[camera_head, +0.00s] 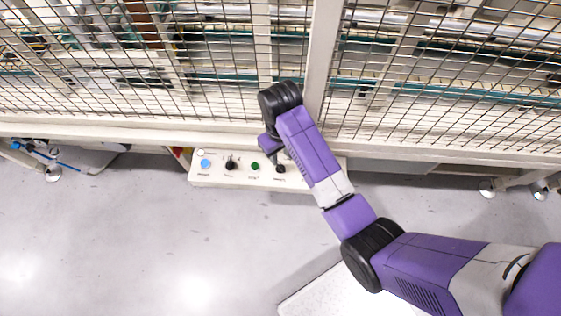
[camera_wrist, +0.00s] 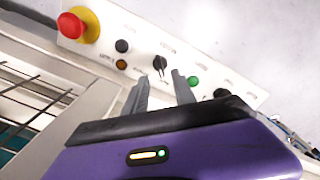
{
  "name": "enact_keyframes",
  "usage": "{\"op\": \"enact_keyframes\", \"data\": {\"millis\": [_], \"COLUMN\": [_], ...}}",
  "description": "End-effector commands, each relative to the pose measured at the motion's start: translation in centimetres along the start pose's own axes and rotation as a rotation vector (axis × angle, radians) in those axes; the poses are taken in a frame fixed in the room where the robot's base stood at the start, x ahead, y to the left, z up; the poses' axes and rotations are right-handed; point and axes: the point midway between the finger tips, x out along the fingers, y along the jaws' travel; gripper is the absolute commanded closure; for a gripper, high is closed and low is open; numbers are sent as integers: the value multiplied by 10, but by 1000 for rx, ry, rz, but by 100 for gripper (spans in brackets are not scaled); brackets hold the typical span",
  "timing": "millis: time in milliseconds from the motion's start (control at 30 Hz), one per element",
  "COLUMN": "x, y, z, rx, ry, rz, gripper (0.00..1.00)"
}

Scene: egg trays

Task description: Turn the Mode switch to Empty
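The control panel (camera_head: 215,179) is a pale strip along the front of the caged machine. Two black rotary switches show on it. One (camera_head: 280,168) is beside my arm and also shows in the wrist view (camera_wrist: 160,64), just beyond and between my fingertips. The other black switch (camera_head: 230,164) lies past the green button (camera_head: 255,166), partly hidden by my gripper in the wrist view (camera_wrist: 222,94). The labels are too small to read, so I cannot tell which is Mode. My gripper (camera_wrist: 159,76) is open and empty, its fingers apart from the switch.
A blue button (camera_head: 205,163) is at the panel's left end. A red emergency stop on a yellow base (camera_wrist: 74,25), a black button (camera_wrist: 122,46) and an amber one (camera_wrist: 121,64) show in the wrist view. Wire mesh fencing (camera_head: 220,60) rises behind; the floor in front is clear.

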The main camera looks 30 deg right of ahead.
Motion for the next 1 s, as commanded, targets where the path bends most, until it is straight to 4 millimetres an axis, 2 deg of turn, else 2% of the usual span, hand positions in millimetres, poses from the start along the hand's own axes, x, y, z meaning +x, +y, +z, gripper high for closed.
{"op": "enact_keyframes", "data": {"millis": [200,400,767,800,933,967,1000], "x": [36,59,66,66,66,66,66], "y": [0,0,0,0,0,0,0], "z": [2,1,1,1,1,1,1], "rx": [1,1,0,0,1,1,1], "ry": [-3,0,2,2,2,2,2], "rz": [0,0,0,0,0,0,0], "gripper": [68,68,68,70,96,100,100]}}
